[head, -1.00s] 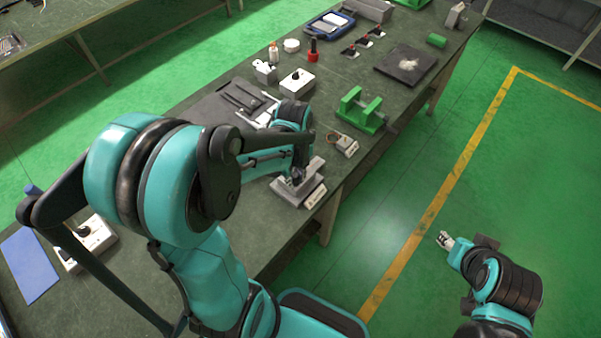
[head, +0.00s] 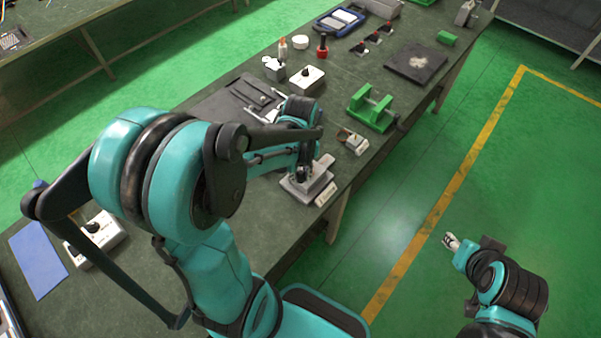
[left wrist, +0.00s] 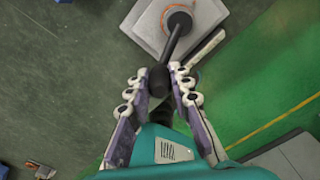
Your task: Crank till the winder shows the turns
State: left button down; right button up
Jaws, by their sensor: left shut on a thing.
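The grey winder (head: 300,190) sits on the near right edge of the workbench, with a pale label plate (head: 325,194) on its front, too small to read. In the left wrist view the winder's base (left wrist: 150,32) is at the top, and a dark crank arm (left wrist: 178,38) runs from its round hub to a black knob (left wrist: 158,82). My left gripper (left wrist: 160,84) is shut on this crank knob, one finger on each side. In the head view my left gripper (head: 302,174) is small and partly hidden at the winder. My right gripper (head: 451,241) hangs over the floor, away from the bench.
A small device with wire (head: 355,144) and a green stand (head: 371,109) are on the bench beyond the winder. A white box with a black knob (head: 307,77) and a dark mat (head: 225,104) lie farther left.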

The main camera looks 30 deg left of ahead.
pick_arm(q)
jog(key=shift+w, duration=0.1)
jog(key=c, duration=1.3)
grip_release()
jog(key=shift+c, duration=0.2)
notch_tip(320, 180, up, 12)
jog(key=s+d+f+n+t+b, duration=0.2)
jog(key=d+f+n+t, duration=0.1)
jog(key=n, duration=1)
jog(key=s+d+f+n+t+b, duration=0.3)
jog(key=n+t, duration=0.1)
jog(key=n, duration=1)
jog(key=shift+d+f+b, duration=0.15)
jog(key=shift+d+b, duration=0.2)
